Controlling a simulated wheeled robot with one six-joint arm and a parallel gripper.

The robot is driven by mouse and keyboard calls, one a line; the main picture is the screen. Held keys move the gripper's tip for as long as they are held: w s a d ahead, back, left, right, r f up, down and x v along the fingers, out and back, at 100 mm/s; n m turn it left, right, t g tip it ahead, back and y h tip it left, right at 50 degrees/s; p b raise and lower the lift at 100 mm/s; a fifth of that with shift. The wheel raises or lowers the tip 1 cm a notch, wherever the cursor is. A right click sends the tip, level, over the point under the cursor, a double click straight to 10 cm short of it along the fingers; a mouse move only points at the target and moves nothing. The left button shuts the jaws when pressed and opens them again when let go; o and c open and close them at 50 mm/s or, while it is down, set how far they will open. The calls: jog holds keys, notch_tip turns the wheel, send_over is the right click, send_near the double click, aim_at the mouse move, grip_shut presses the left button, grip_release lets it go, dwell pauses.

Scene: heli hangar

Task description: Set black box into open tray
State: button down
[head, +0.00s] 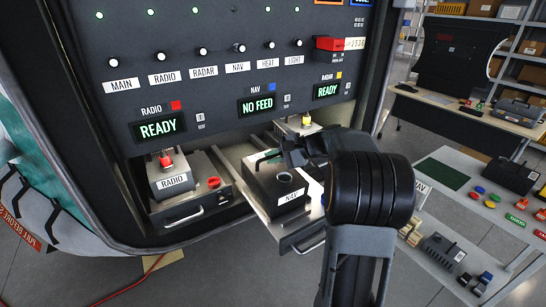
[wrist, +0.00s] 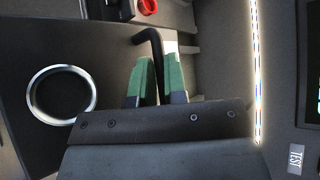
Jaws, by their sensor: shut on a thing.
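The black box (head: 274,186), labelled NAV, is at the open tray (head: 300,240), which is pulled out below the NO FEED display. The box looks upright and lies within the tray's outline; I cannot tell whether it rests fully on the tray floor. My gripper (head: 270,158) is over the top of the box, its green-padded fingers shut on the box's black handle. In the wrist view my gripper (wrist: 156,82) closes on the bent handle (wrist: 150,42), and the box's top with a round silver-rimmed opening (wrist: 62,95) lies to the left. My arm hides part of the tray's right side.
A RADIO unit (head: 172,178) sits in a tray to the left, and a RADAR bay (head: 305,124) is at the right. The panel (head: 220,70) rises behind the trays. A table (head: 450,180) with coloured discs and a dark case stands at the right.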

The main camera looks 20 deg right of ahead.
jog(key=shift+s+d+f+b, duration=0.1)
jog(key=shift+s+f+b, duration=0.2)
jog(key=shift+s, duration=0.45)
jog(key=shift+r, duration=0.3)
dwell(0.4)
jog(key=shift+f, duration=0.15)
jog(key=c, duration=1.1)
grip_release()
jog(key=shift+f, duration=0.15)
jog(key=b+v, duration=0.1)
jog(key=v, duration=1.3)
